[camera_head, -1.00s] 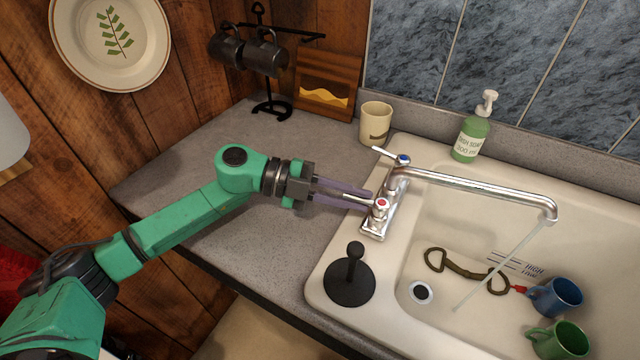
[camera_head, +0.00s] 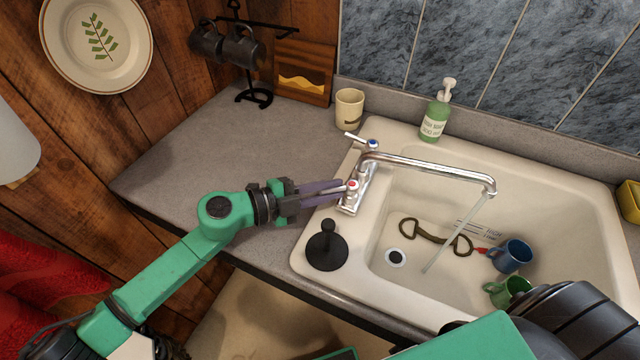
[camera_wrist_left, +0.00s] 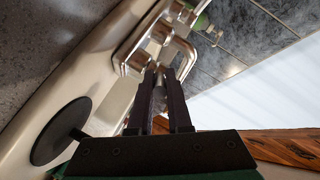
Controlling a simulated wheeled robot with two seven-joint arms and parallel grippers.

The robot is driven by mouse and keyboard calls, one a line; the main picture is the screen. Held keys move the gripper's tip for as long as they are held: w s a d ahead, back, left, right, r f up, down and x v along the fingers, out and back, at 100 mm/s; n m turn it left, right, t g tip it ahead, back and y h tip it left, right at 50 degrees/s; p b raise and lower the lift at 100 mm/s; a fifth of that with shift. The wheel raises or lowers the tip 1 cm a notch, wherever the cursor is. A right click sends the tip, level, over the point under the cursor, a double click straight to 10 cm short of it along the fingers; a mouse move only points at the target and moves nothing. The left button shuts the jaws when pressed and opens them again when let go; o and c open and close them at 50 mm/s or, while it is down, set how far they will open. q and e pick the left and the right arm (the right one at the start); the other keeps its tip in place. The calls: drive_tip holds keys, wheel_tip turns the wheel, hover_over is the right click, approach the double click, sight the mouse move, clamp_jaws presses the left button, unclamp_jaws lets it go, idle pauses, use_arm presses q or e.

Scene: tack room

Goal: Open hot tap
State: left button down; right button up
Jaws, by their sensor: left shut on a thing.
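The hot tap (camera_head: 353,185), marked red, is at the near end of the chrome faucet base (camera_head: 362,187) on the sink's left rim. My left gripper (camera_head: 340,189) reaches it from the left, its purple-grey fingers shut on the tap's lever, which they mostly hide. In the left wrist view the fingertips (camera_wrist_left: 160,72) meet the chrome fitting. The cold tap (camera_head: 371,145), marked blue, has its lever pointing left. The long spout (camera_head: 430,170) reaches over the sink, and a stream of water (camera_head: 455,232) falls from it. My right gripper is out of view.
The sink (camera_head: 590,240) holds a blue mug (camera_head: 513,256), a green mug (camera_head: 507,290) and a brown double-looped item (camera_head: 436,237). A black plunger-like stopper (camera_head: 327,248) stands on the near rim. A cup (camera_head: 349,108) and soap bottle (camera_head: 436,115) stand behind.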

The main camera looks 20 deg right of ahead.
use_arm(q)
drive_tip(key=c, duration=1)
unclamp_jaws()
drive_tip(key=shift+o, duration=0.7)
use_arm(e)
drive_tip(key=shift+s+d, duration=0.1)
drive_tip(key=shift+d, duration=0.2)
use_arm(q)
drive_tip(key=shift+a, duration=0.1)
drive_tip(key=b+v, duration=0.4)
drive_tip(key=v, duration=1)
drive_tip(key=shift+s+a, duration=0.2)
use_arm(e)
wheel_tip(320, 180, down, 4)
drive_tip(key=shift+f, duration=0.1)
use_arm(q)
drive_tip(key=shift+f, duration=0.1)
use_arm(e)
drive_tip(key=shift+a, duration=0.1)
